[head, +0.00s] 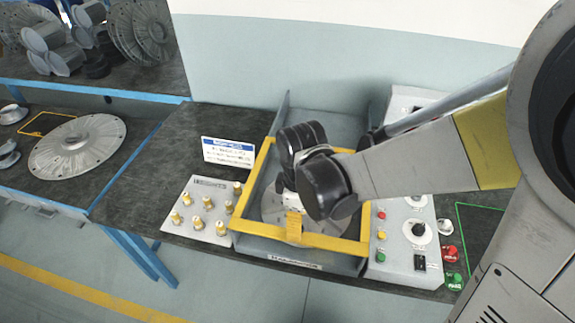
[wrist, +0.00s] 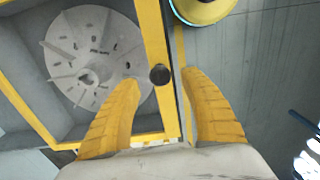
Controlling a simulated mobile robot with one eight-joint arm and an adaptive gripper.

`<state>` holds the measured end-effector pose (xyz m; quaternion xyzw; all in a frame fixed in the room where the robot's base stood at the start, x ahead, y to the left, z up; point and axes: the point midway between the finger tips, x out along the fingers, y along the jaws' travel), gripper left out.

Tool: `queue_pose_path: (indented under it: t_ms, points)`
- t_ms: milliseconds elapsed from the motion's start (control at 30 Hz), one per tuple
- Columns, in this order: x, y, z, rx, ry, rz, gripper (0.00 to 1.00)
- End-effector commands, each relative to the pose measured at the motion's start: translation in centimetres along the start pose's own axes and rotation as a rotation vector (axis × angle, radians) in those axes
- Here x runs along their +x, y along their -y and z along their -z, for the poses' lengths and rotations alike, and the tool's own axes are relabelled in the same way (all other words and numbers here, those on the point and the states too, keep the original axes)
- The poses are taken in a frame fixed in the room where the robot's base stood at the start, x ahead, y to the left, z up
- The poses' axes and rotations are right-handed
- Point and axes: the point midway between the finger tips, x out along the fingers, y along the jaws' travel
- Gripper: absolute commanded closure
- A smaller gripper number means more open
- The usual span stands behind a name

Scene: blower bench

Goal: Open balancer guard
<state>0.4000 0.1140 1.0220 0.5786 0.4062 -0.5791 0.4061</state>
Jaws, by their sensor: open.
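The balancer guard (head: 258,172) is a yellow frame lying flat over the grey balancer box. In the wrist view its yellow front bar (wrist: 153,42) runs between my fingers, with a round black knob (wrist: 160,75) on it. A grey bladed disc (wrist: 88,38) sits inside the frame; in the head view the disc (head: 272,205) is mostly hidden by my arm. My gripper (head: 293,222) is over the front bar, pointing down. In the wrist view my gripper (wrist: 161,80) is open, its yellow fingers either side of the bar and knob; contact cannot be told.
A control panel (head: 405,262) with buttons and dials stands right of the box, with red (head: 449,253) and green (head: 453,280) knobs beside it. A plate of brass pieces (head: 200,208) and a sign (head: 228,152) stand left. Floor in front is clear.

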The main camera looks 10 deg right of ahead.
Motion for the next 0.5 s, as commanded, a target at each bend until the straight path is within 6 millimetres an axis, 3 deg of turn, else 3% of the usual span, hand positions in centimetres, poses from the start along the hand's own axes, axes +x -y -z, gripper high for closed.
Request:
queue_pose_path:
  t_ms: [200,500]
  points:
    - [2.1,0.0,0.0,0.001,0.000,0.000,0.48]
    - [2.1,0.0,0.0,0.001,0.000,0.000,0.49]
